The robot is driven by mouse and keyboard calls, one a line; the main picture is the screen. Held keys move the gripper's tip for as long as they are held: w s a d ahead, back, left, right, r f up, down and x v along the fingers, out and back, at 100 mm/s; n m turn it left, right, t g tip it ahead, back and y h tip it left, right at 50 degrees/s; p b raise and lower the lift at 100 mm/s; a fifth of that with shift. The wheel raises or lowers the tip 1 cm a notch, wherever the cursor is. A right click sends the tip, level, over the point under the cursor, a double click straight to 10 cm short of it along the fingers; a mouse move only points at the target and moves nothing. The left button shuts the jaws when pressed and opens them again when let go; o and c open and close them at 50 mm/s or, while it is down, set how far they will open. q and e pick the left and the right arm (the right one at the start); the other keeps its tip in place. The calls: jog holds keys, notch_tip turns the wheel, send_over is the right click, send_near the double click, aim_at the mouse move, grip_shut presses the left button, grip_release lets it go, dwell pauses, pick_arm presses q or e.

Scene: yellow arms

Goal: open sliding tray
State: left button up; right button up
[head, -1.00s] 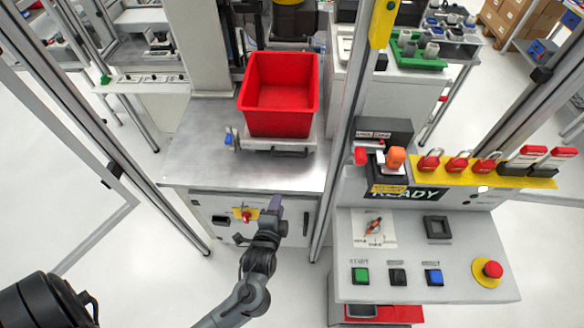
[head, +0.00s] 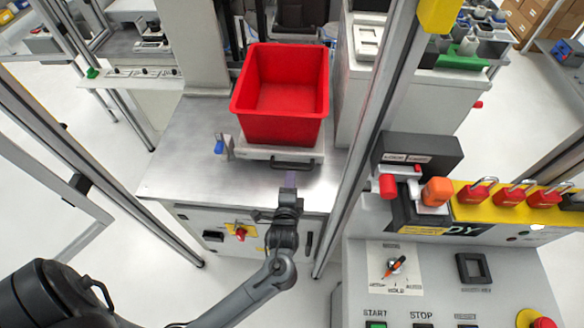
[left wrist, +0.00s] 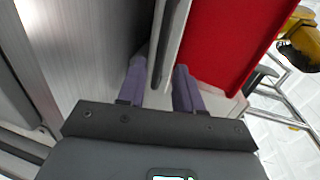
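The sliding tray (head: 245,151) is a pale plate on the metal table, with a dark handle (head: 292,163) on its front edge. A red bin (head: 282,125) stands on it. My left gripper (head: 291,180) is just in front of the handle, above the table's front edge. In the left wrist view, its two purple fingers (left wrist: 160,72) are apart, with a grey bar-like edge (left wrist: 170,40) running between them. I cannot tell whether either finger touches it. The red bin also shows there (left wrist: 225,40). My right gripper is not in view.
A blue-tipped clamp (head: 220,146) stands left of the tray. A metal frame post (head: 372,150) rises to the right. A control panel (head: 430,270) with buttons and red padlocks stands at the lower right. The metal table (head: 180,165) is bare to the left.

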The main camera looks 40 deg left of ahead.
aim_at(292, 169)
pick_arm(q)
jog(key=x, duration=0.6)
jog(key=shift+w+a+b, duration=0.2)
jog(key=shift+w+b, duration=0.1)
jog(key=shift+b, duration=0.1)
grip_shut()
